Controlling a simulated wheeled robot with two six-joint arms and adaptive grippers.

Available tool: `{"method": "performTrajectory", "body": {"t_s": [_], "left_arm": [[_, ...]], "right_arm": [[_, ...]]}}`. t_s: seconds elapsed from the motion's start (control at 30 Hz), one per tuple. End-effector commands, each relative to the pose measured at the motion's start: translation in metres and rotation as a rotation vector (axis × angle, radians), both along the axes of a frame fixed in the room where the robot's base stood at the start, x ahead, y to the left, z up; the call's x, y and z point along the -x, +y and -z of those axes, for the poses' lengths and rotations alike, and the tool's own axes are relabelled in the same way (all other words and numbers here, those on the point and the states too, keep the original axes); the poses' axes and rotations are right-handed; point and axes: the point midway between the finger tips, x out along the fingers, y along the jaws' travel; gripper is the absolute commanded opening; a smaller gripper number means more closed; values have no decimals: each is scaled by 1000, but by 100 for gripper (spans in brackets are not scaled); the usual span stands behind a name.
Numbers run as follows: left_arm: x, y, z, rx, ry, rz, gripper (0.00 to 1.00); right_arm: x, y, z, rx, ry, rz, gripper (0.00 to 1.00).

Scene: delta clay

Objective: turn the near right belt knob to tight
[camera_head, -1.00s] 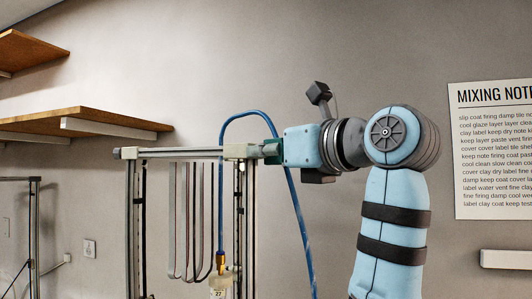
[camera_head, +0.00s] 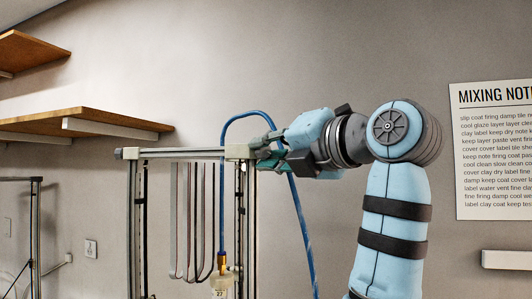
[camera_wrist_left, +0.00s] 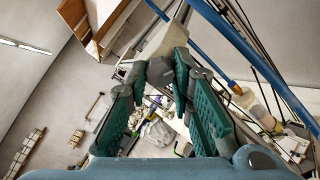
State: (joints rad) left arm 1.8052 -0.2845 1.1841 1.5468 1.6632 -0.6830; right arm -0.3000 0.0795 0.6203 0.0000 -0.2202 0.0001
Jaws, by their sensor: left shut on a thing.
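My left gripper (camera_head: 270,154) reaches the right end of the frame's top bar (camera_head: 190,152) in the head view. In the left wrist view its green-padded fingers (camera_wrist_left: 162,75) close at the tips on a small grey belt knob (camera_wrist_left: 160,72). The fingers hide most of the knob, and I cannot read its tightness setting. In the head view the knob is hidden behind the gripper at the bar's end. My right gripper is not in view.
A blue hose (camera_head: 300,210) loops over the bar close to my gripper and hangs down beside it. A print head (camera_head: 221,275) hangs below the bar. Wooden shelves (camera_head: 85,122) are on the left wall; a paper notice (camera_head: 495,150) is on the right.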

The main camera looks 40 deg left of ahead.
Motion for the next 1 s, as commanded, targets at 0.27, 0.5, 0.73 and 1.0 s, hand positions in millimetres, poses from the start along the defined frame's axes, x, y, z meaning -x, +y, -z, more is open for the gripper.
{"method": "performTrajectory", "body": {"t_s": [0.27, 0.5, 0.73, 1.0], "left_arm": [[-1, -1, 0, -56, 254, 2, 0], [-1, -1, 1, -100, 450, 4, 0], [-1, -1, 1, -128, 582, 5, 0], [-1, -1, 2, -143, 654, 6, 0]], "right_arm": [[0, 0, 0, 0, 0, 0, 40], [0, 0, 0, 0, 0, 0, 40], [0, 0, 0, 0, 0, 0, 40], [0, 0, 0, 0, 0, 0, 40]]}}
